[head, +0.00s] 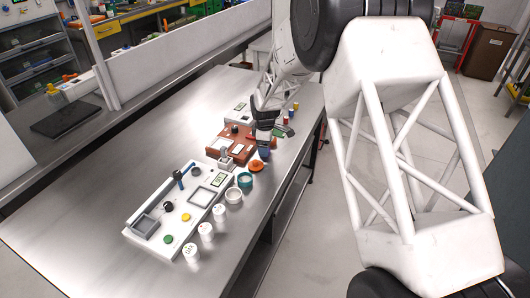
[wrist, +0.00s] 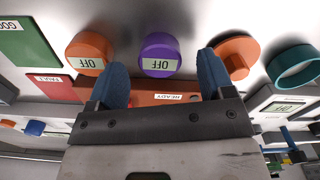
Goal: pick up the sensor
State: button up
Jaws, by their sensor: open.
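Which thing is the sensor is not marked. In the wrist view, a purple round unit (wrist: 160,54) with an "OFF" label lies between the fingertips of my gripper (wrist: 162,62). The fingers are open, with blue pads to either side; I cannot tell whether the unit is within their reach. An orange round unit (wrist: 90,52), also labelled "OFF", is just left of the left finger. In the head view, my gripper (head: 264,148) points down near the right edge of the table and hides much of what is under it.
An orange disc with a knob (wrist: 235,58) and a teal ring (wrist: 293,66) lie to the right in the wrist view. A green "GOOD" panel (wrist: 28,45) is at left. The red-brown station (head: 218,142) and white station (head: 135,222) stand beside several white cups (head: 206,231). The table's left side (head: 90,200) is clear.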

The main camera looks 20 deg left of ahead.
jog(key=shift+f, duration=0.7)
jog(key=shift+c, duration=0.2)
jog(key=c, duration=1)
